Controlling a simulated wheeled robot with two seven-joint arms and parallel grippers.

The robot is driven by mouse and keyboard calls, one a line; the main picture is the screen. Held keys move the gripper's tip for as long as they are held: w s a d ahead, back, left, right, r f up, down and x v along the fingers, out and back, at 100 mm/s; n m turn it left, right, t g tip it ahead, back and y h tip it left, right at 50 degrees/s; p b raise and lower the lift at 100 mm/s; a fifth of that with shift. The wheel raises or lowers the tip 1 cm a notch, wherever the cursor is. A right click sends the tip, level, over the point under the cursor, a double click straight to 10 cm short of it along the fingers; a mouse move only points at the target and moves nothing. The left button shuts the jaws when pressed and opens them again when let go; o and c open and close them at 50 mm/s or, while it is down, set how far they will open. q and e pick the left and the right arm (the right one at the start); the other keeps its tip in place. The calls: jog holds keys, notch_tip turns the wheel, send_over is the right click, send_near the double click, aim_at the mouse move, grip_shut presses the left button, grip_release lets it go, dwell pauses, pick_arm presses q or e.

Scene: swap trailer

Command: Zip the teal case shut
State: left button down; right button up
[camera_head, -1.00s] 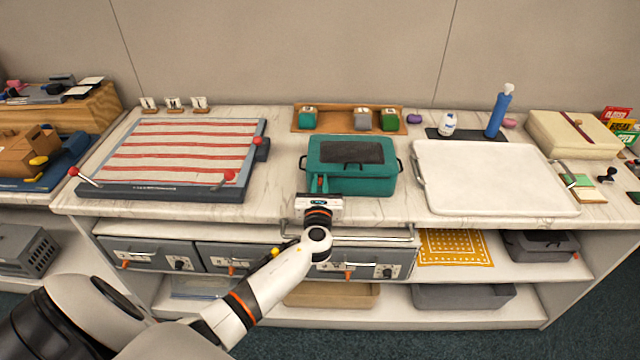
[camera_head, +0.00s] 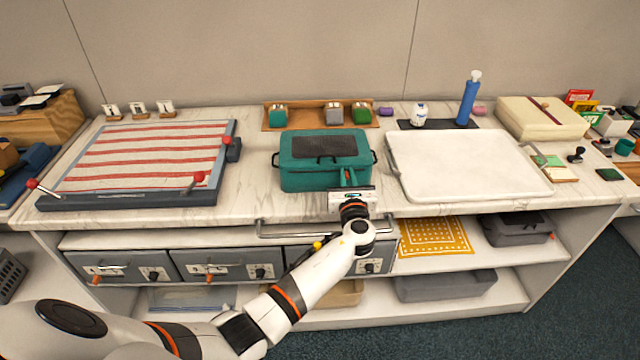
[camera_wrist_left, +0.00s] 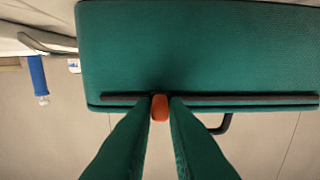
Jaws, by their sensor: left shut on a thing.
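The teal case (camera_head: 305,179) stands upright on the marble counter, lid down, with a dark mesh panel on top and a dark handle at each side. In the left wrist view the case front (camera_wrist_left: 200,50) fills the upper part, with a dark zip line (camera_wrist_left: 255,100) along it. An orange zip pull (camera_wrist_left: 160,108) sits on that line between my fingertips. My left gripper (camera_head: 348,180) is at the case's front near its right end, its teal fingers (camera_wrist_left: 160,112) shut on the pull. My right gripper is not in view.
A white tray (camera_head: 470,165) lies close right of the case. A striped board (camera_head: 145,160) with red-knobbed levers is to the left. A wooden tray (camera_head: 305,122) with small blocks stands behind. A metal rail (camera_head: 290,235) runs below the counter's front edge.

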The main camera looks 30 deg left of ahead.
aim_at(364, 168)
pick_arm(q)
jog(key=w+d, duration=0.1)
jog(key=d, duration=0.1)
jog(key=w+d+b, duration=0.1)
jog(key=d, duration=0.1)
jog(key=shift+w, duration=0.15)
jog(key=c, duration=1.5)
grip_release()
jog(key=v, duration=1.2)
jog(key=shift+b, duration=0.35)
jog(key=shift+w+f, duration=0.1)
